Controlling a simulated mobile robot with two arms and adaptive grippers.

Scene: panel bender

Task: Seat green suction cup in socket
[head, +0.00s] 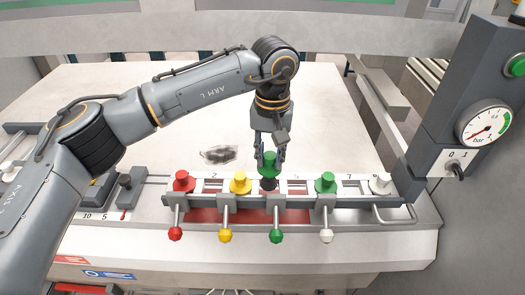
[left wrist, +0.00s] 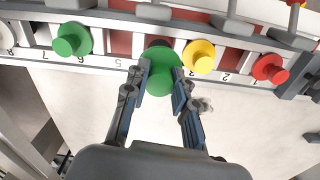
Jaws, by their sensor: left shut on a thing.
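My left gripper (head: 268,158) points down and is shut on a green suction cup (head: 267,163). The cup is upright, directly above a dark socket piece (head: 268,184) on the rail (head: 300,201), between the yellow cup and another green cup (head: 326,182). In the left wrist view the held green cup (left wrist: 160,72) sits between the two fingers (left wrist: 157,90) and hides most of the dark socket (left wrist: 158,43). I cannot tell whether cup and socket touch. My right gripper is not in view.
On the same rail stand a red cup (head: 182,181), a yellow cup (head: 239,182) and a white cup (head: 381,183). Levers with coloured knobs, such as the green knob (head: 276,237), stick out in front. A gauge post (head: 470,110) stands at right. The table (head: 325,115) behind is mostly clear.

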